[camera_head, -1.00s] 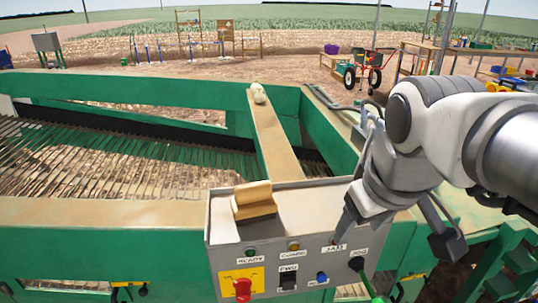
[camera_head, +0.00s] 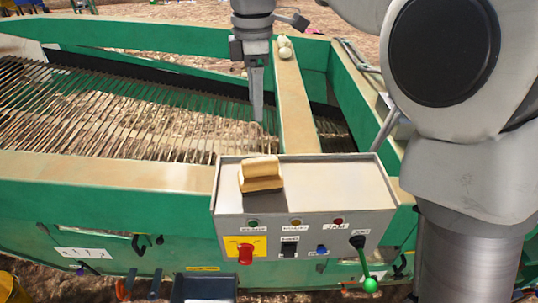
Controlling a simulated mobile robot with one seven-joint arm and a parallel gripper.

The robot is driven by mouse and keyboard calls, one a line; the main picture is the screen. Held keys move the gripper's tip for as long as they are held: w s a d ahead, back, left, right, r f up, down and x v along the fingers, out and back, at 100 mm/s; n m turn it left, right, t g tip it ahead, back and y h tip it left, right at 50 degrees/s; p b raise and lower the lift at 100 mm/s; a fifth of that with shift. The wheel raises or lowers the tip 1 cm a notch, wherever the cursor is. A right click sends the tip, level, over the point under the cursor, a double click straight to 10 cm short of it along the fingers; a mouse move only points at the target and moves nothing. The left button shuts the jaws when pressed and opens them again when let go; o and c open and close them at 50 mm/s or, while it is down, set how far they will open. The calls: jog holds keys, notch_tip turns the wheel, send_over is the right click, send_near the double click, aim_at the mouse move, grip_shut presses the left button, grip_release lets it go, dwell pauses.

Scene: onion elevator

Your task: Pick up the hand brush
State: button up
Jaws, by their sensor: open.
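The hand brush (camera_head: 260,170) has a tan wooden block and a dark bristle edge. It lies on the left part of the top of the grey control box (camera_head: 335,178). My gripper (camera_head: 257,112) points straight down, its fingers seen nearly edge-on. It is open and empty. In the picture its fingertips are just above the brush, apart from it, with the slatted bed behind them. How far they are from the brush in depth is hard to tell.
The box front carries a red button (camera_head: 245,254), small lamps, switches and a green-knobbed lever (camera_head: 369,284). Green frame walls (camera_head: 100,205) surround the slatted conveyor (camera_head: 130,110). The box top right of the brush is clear.

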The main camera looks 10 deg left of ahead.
send_over(260, 159)
jog(key=f, duration=1.1)
jog(key=shift+s+a+f, duration=0.1)
jog(key=shift+s+f, duration=0.2)
jog(key=shift+s, duration=0.05)
jog(key=shift+w+f, duration=0.15)
jog(key=shift+f, duration=1.2)
jog(key=shift+w+f, duration=0.15)
jog(key=shift+f, duration=1.15)
grip_shut()
